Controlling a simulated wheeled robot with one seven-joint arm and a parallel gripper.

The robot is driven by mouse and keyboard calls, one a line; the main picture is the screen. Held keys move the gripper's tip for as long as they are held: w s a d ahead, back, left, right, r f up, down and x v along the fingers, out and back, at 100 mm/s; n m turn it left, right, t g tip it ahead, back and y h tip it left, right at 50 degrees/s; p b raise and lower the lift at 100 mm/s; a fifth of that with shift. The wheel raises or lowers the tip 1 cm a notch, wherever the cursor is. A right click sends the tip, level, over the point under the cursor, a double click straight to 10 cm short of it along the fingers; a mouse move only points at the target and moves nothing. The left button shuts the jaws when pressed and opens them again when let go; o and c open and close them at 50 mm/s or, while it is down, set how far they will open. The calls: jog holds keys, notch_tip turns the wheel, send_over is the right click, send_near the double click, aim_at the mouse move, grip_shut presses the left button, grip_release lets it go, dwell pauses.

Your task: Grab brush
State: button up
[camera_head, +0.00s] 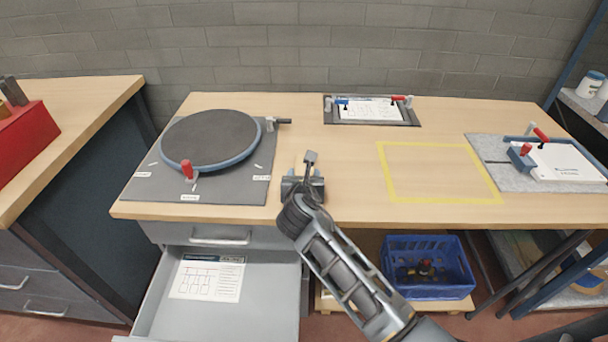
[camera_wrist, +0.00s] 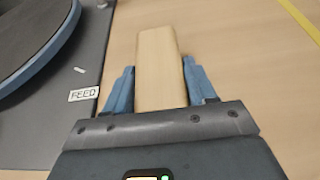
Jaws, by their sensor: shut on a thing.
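My gripper (camera_head: 303,177) is over the front middle of the workbench, to the right of the round turntable. In the wrist view, its two blue fingers (camera_wrist: 160,92) are shut on a pale wooden piece that looks like the handle of the brush (camera_wrist: 158,60). The handle points straight ahead between the fingers, and no bristles show. In the head view I cannot make out the brush clearly at the gripper.
The turntable (camera_head: 212,138) sits on a dark plate at left. A yellow taped square (camera_head: 438,199) on the right is empty. Clipboard fixtures stand at back (camera_head: 366,109) and right (camera_head: 560,163). Below are an open drawer (camera_head: 262,290) and a blue crate (camera_head: 428,287).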

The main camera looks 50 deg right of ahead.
jog(key=shift+c, duration=0.6)
jog(key=shift+r, duration=0.2)
